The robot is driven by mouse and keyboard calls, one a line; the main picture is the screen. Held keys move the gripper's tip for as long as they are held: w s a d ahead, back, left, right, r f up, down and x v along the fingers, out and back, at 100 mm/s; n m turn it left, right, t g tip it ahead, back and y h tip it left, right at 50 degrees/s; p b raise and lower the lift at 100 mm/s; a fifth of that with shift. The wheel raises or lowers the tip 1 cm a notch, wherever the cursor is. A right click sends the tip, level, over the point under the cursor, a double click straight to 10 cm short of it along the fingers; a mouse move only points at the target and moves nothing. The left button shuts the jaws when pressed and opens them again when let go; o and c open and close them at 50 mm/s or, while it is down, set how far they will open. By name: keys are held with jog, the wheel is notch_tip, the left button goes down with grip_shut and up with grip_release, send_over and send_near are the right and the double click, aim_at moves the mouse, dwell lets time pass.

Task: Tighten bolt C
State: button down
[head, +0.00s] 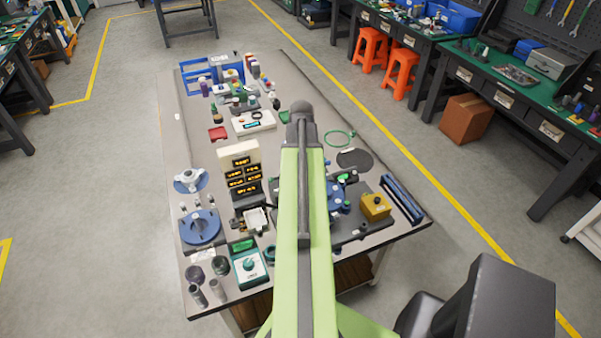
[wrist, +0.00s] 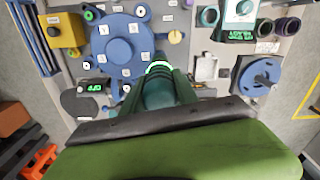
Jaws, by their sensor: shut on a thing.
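A blue round flange (wrist: 122,48) with several small white tags fills the upper left of the wrist view. Several bolts or knobs stand around its rim; I cannot read the tags, so I cannot tell which is bolt C. In the head view only part of the flange (head: 338,199) shows beside my arm. In the wrist view my gripper (wrist: 160,85) is shut on a dark green cylindrical tool (wrist: 158,93) with a lit white-green ring at its far end. The tool's tip is hidden, and I cannot tell whether it touches anything. The head view hides my gripper behind the arm.
A yellow box (head: 376,206) with a button and a dark blue rack (head: 403,199) lie right of the flange. Stacked lit displays (head: 241,172), a teal-and-white meter (head: 249,264) and another blue flange (head: 200,228) stand left. The table's (head: 180,135) far left strip is bare.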

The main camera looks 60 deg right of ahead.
dwell(0.4)
notch_tip(320, 180, up, 5)
jog(key=p, duration=0.5)
jog(key=shift+f, duration=0.15)
